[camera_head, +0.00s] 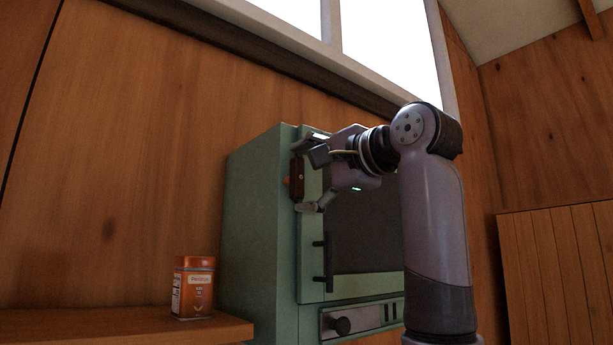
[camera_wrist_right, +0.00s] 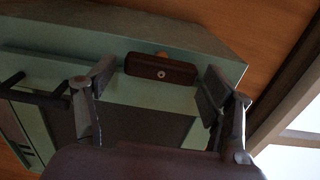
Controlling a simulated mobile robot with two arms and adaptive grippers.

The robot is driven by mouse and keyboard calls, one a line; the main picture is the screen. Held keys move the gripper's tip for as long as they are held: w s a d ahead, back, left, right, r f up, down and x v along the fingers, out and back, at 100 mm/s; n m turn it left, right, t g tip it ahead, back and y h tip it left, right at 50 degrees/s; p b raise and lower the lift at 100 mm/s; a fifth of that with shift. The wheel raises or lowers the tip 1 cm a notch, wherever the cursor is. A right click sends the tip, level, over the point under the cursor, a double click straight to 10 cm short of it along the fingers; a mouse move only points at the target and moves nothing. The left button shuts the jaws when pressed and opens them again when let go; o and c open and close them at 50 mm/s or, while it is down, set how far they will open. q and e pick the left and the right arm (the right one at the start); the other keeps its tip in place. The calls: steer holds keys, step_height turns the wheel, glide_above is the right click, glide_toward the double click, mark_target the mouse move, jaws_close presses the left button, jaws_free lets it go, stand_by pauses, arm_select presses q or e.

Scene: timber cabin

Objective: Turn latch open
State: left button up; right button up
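The latch (camera_head: 297,177) is a small dark brown block with a light screw or pin at its middle. It sits on the front left edge of a green cabinet (camera_head: 250,215), near the top, and stands upright in the head view. In the right wrist view the latch (camera_wrist_right: 161,69) lies between my right gripper's fingers (camera_wrist_right: 152,92). My right gripper (camera_head: 307,178) is open, one finger above and one below the latch, with gaps visible between the pads and the latch ends. Whether it touches the latch cannot be told. My left gripper is not in view.
An orange tin (camera_head: 193,287) stands on a wooden shelf (camera_head: 110,327) at the left. A timber wall and window rise behind.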

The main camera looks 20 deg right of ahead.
steer(key=shift+o, duration=0.5)
steer(key=shift+s, duration=0.15)
steer(key=v, duration=1.1)
steer(key=shift+s, duration=0.4)
steer(key=shift+d, duration=0.15)
